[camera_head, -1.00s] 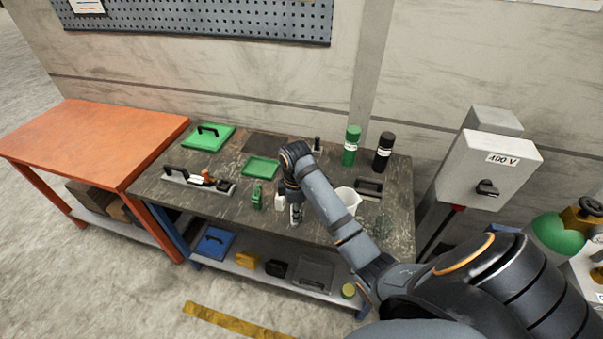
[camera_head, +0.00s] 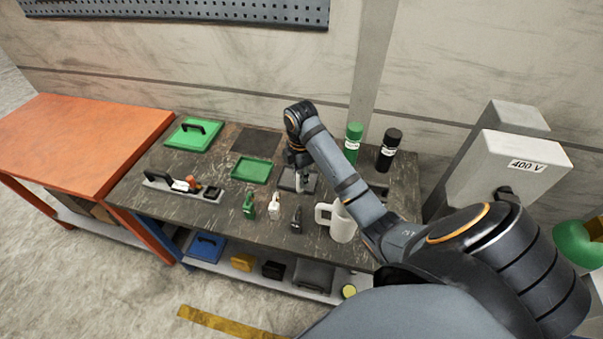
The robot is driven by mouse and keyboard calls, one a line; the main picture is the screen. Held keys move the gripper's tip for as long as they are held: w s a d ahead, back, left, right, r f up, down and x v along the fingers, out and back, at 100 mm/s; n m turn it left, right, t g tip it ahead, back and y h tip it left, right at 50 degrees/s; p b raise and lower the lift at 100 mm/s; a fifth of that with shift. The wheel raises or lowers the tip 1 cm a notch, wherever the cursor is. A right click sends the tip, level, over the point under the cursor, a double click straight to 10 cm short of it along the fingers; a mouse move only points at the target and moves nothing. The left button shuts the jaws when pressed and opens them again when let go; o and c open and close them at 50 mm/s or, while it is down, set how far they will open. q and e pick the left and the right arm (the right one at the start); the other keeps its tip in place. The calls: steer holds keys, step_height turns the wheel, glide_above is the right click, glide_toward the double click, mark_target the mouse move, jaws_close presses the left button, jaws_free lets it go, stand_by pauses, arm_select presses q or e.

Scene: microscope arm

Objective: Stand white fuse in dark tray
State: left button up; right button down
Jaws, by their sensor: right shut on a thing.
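My right gripper (camera_head: 302,184) is over the dark tray (camera_head: 285,185), to the right of the green tray. It is shut on a small pale thing, which looks like the white fuse. The fingers hide most of it, and I cannot tell whether it touches the tray floor. The gripper and forearm cover part of the dark tray. Another white upright piece (camera_head: 274,206) stands on the bench in front, between a green piece (camera_head: 249,206) and a black piece (camera_head: 296,220). My left gripper is not in view.
The green tray (camera_head: 252,171) and a dark mat (camera_head: 257,140) lie left of the gripper. A white mug (camera_head: 342,224) stands at front right. Green (camera_head: 353,140) and black (camera_head: 388,150) bottles stand behind my forearm.

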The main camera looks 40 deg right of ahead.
steer(key=w+d+f+b, duration=0.1)
steer(key=w+d+f, duration=0.1)
steer(key=f, duration=0.1)
steer(key=w+d+f+b, duration=0.1)
steer(key=w+d+f, duration=0.1)
steer(key=w+f, duration=0.1)
steer(key=w+d+f+b, duration=0.1)
steer(key=w+d+f, duration=0.1)
steer(key=f, duration=0.3)
steer(key=shift+w+d+f, duration=0.1)
steer(key=shift+w+d, duration=0.3)
steer(key=shift+w, duration=0.15)
steer(key=shift+f, duration=0.25)
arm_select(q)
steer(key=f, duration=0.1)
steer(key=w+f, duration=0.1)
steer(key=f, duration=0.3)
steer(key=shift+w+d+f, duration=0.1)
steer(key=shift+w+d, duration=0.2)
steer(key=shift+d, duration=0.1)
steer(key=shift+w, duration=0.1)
arm_select(e)
steer(key=shift+f, duration=0.1)
